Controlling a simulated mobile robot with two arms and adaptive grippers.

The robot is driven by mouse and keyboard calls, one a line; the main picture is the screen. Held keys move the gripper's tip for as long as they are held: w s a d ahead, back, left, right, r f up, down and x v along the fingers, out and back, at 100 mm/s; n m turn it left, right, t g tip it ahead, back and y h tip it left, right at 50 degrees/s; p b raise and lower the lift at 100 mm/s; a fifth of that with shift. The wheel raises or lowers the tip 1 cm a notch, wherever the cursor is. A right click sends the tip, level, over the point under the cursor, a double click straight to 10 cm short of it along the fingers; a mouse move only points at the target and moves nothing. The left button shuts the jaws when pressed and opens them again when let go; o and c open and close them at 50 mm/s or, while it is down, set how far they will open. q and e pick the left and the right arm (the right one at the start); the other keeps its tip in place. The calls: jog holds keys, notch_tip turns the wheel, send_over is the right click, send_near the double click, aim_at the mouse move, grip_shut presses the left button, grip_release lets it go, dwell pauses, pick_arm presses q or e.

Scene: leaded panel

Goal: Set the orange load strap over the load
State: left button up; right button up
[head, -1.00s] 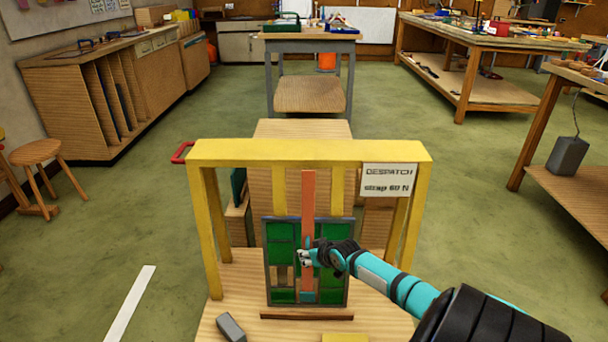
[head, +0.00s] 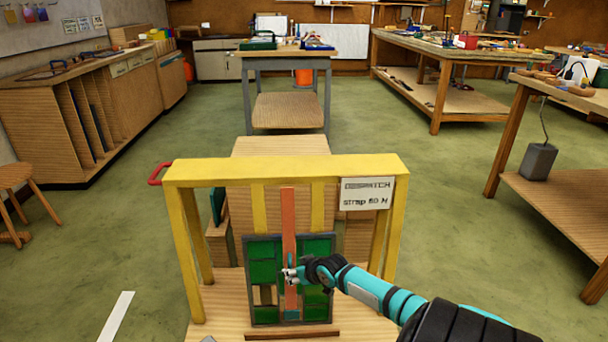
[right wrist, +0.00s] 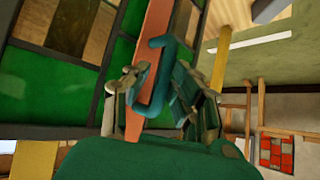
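The orange load strap (head: 288,215) stands upright in front of the green leaded panel (head: 263,249), under the yellow frame. It also shows in the right wrist view (right wrist: 155,32), with a teal loop handle (right wrist: 157,44) on it. My right gripper (head: 289,274) is at the strap's lower half. In the right wrist view its fingers (right wrist: 158,88) lie on either side of the handle and look closed on it; the exact contact is partly hidden. The panel, the load, stands upright in its dark frame. My left gripper is not in view.
A yellow frame (head: 285,171) spans over the panel, with a despatch sign (head: 366,194) reading about "strap 60 N" and a red handle (head: 160,173) at its left. A wooden strip (head: 293,334) lies before the panel. Benches stand behind and right; green floor is open around.

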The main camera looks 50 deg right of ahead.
jog(key=v, duration=1)
jog(key=shift+r, duration=0.2)
